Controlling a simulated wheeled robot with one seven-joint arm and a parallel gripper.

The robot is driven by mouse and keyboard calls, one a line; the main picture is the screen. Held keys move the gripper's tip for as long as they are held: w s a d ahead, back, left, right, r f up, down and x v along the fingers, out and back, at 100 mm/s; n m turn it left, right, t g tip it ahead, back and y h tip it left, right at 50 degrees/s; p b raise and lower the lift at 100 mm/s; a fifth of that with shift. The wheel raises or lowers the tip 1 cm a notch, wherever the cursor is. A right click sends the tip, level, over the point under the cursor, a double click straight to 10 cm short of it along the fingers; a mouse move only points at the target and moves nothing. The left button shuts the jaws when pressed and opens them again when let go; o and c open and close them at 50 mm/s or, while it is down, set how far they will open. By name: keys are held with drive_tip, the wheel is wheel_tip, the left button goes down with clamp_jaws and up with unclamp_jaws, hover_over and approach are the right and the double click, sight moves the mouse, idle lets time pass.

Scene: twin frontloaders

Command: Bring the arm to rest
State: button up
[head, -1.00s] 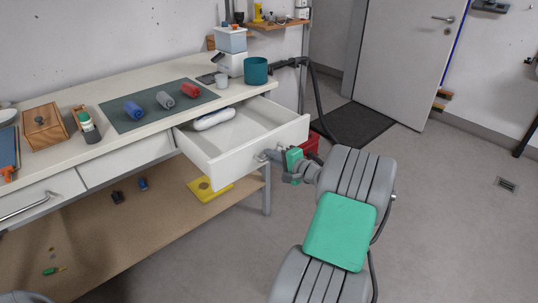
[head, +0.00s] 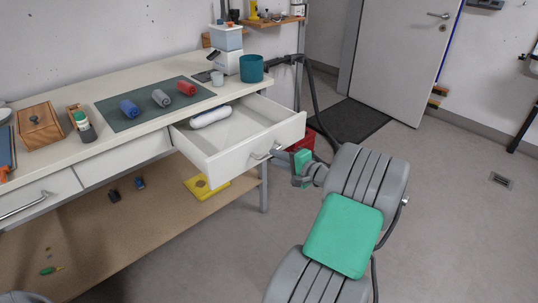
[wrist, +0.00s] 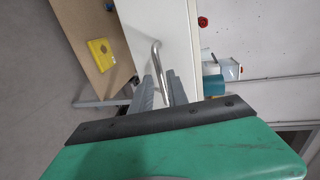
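My arm reaches in from the lower right of the head view, and my gripper (head: 288,170) is beside the front of the open white drawer (head: 222,165).
A white bottle-like object (head: 210,117) lies in the drawer. The workbench holds rolled cloths on a dark mat (head: 110,113), a wooden box (head: 40,127) and a teal pot (head: 251,68). A red container (head: 302,142) stands behind my gripper.

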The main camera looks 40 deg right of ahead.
drive_tip(key=v, duration=0.3)
drive_tip(key=shift+s, duration=0.1)
drive_tip(key=w+a+r+n+g+y+p, duration=0.1)
drive_tip(key=w+a+r+n+g+p, duration=0.15)
drive_tip(key=a, duration=0.55)
drive_tip(key=w+a+r+n+g+y+p, duration=0.1)
drive_tip(key=a+r+n+g+p, duration=0.2)
drive_tip(key=a, duration=0.5)
drive_tip(key=w+a+r+n+g+y+p, duration=0.1)
drive_tip(key=a+n+g+p, duration=0.15)
drive_tip(key=a+n, duration=0.4)
drive_tip(key=s+a+r+n+g+h+p, duration=0.1)
drive_tip(key=s+a+r+n+g+p, duration=0.1)
drive_tip(key=s+a, duration=0.5)
drive_tip(key=s+a+r+n+g+h+p, duration=0.2)
drive_tip(key=s+a+r+n+p, duration=0.1)
drive_tip(key=s, duration=0.5)
drive_tip(key=a+r+p, duration=0.1)
drive_tip(key=a+r, duration=0.1)
drive_tip(key=a, duration=0.1)
drive_tip(key=shift+s+a+n+h+p, duration=0.3)
drive_tip(key=shift+a+n+p, duration=0.1)
